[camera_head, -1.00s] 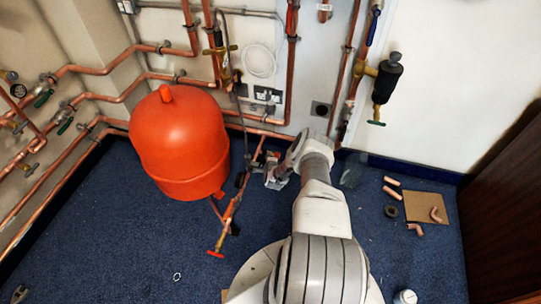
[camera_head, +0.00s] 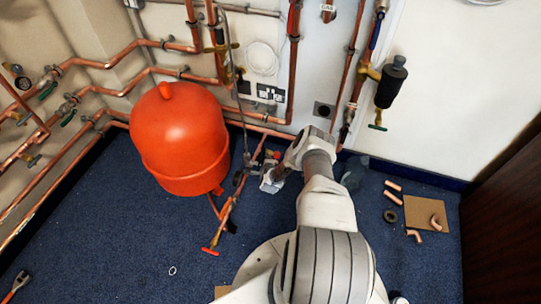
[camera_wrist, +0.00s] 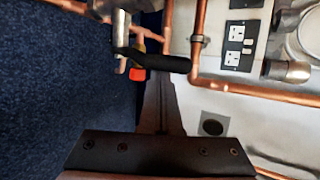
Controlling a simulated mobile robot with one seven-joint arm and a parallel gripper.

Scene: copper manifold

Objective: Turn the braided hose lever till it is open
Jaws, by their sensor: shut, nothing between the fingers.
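In the wrist view, a lever with a black grip (camera_wrist: 160,61) lies nearly crosswise, sloping slightly down to the right. Its left end joins a silver valve body (camera_wrist: 121,28). My gripper (camera_wrist: 158,80) is shut and empty, with its fingertips just below the grip; I cannot tell if they touch it. In the head view, the braided hose (camera_head: 240,105) hangs down the wall beside the orange tank. My gripper (camera_head: 268,182) is low near the hose's lower end, right of the tank. The lever is too small to make out there.
The orange tank (camera_head: 180,140) stands close on the left. Copper pipes (camera_head: 272,131) run along the wall, near wall sockets (camera_head: 270,93). A red-handled pipe piece (camera_head: 211,250) stands out over the blue carpet. Loose copper fittings and cardboard (camera_head: 425,214) lie at right.

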